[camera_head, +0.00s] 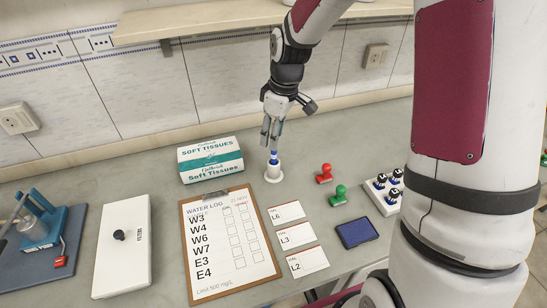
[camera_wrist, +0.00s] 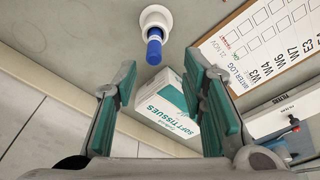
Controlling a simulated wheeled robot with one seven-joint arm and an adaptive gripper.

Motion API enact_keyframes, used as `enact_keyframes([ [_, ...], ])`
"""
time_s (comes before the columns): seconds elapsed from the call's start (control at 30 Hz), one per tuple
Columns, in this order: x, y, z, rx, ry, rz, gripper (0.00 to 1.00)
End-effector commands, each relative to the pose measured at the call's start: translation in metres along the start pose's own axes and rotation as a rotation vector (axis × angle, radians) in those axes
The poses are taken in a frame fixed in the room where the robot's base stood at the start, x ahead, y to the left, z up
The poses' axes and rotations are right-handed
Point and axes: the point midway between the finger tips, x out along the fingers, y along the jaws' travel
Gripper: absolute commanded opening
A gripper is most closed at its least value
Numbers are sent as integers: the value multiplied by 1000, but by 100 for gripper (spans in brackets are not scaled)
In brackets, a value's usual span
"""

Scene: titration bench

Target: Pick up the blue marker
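The blue marker (camera_head: 274,155) stands upright in a small white holder (camera_head: 273,174) on the bench. My gripper (camera_head: 270,146) hangs just above it, pointing down. In the wrist view the marker (camera_wrist: 154,50) shows end-on in the round white holder (camera_wrist: 156,17), in line with the gap between the fingers. My gripper's two green-padded fingers (camera_wrist: 160,66) are apart, with nothing held between them. The marker appears just beyond the fingertips; I cannot tell whether its top reaches between them. The marker's lower part is hidden in the holder.
A tissue box (camera_head: 210,160) stands close left of the holder. The water log clipboard (camera_head: 230,245) and label cards (camera_head: 296,237) lie in front. Red (camera_head: 325,173) and green (camera_head: 339,195) stamps and an ink pad (camera_head: 357,232) are to the right. A shelf (camera_head: 210,20) overhangs behind.

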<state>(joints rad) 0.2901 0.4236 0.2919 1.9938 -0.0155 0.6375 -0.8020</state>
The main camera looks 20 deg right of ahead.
Motion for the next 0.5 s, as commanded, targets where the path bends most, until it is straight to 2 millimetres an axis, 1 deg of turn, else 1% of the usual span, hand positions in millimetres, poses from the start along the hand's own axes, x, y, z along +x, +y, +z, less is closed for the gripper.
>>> enact_keyframes([
  [0.03, 4, 0, 0, -1, -1, -1, 38],
  [0.23, 16, 1, 1, -1, -1, -1, 38],
  [0.5, 52, 7, 4, -1, -1, -1, 38],
])
